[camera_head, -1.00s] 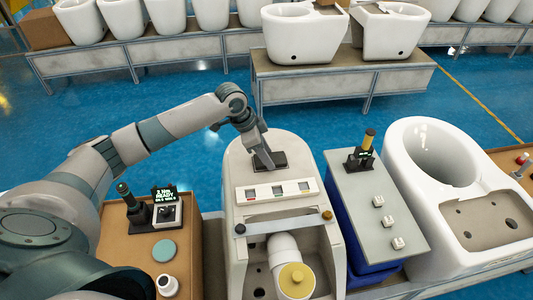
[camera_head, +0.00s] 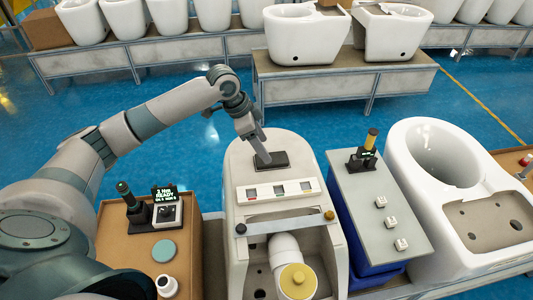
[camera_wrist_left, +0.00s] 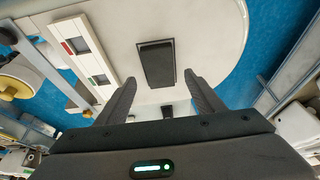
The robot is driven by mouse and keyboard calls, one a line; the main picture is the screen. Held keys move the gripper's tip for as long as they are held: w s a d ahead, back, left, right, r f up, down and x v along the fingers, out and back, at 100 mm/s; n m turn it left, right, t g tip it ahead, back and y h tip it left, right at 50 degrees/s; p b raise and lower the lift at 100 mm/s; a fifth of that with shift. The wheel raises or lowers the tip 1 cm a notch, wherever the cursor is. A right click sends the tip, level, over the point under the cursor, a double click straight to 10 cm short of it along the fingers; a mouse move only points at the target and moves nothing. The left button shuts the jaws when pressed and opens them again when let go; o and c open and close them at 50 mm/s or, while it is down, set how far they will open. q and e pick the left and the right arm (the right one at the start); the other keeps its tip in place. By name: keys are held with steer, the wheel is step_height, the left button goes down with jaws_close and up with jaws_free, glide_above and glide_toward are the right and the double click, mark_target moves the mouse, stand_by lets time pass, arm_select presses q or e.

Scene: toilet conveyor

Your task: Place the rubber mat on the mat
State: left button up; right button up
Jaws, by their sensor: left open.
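The black rubber mat (camera_head: 272,161) lies flat on the rounded white top of the middle unit; it also shows in the left wrist view (camera_wrist_left: 157,63). A thin dark border shows around it in the left wrist view, seemingly the mat beneath (camera_wrist_left: 174,63); the two are hard to tell apart. My left gripper (camera_head: 263,157) is just above it, fingers pointing down, partly covering it in the head view. In the left wrist view its fingers (camera_wrist_left: 160,92) are spread wide with nothing held between them. My right gripper is out of view.
A white panel with three small windows (camera_head: 278,190) sits in front of the mat. A grey bar (camera_head: 285,223) crosses above a white pipe. A grey-topped blue stand (camera_head: 365,195) is to the right, a brown table (camera_head: 140,250) to the left. Blue floor lies behind.

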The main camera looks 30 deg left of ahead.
arm_select(q)
steer(key=b+v, duration=0.1)
steer(key=v, duration=0.6)
steer(key=shift+r+b, duration=0.2)
steer(key=shift+b, duration=0.1)
steer(key=shift+s, duration=0.1)
